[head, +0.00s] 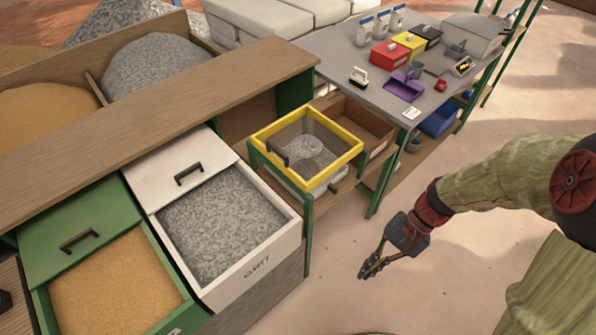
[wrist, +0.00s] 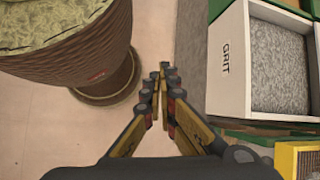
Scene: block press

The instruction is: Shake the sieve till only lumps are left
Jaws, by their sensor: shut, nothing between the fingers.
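The sieve (head: 258,142) has a square yellow frame with a dark handle and a mesh bottom. It rests on a green-legged stand at the middle of the head view. A small grey heap (head: 302,150) lies on its mesh. I cannot tell lumps from fines in that heap. The sieve's yellow edge also shows at the lower right of the wrist view (wrist: 287,160). My gripper (head: 364,275) hangs over the bare floor, to the right of the sieve and apart from it. It is shut and empty; its fingertips meet in the wrist view (wrist: 164,68).
An open white grit drawer (head: 276,245) and a green drawer of sand (head: 46,305) stand on the left. A wooden tray (head: 385,128) sits behind the sieve. A grey table (head: 345,62) holds boxes, bottles and tools. The floor around my gripper is clear.

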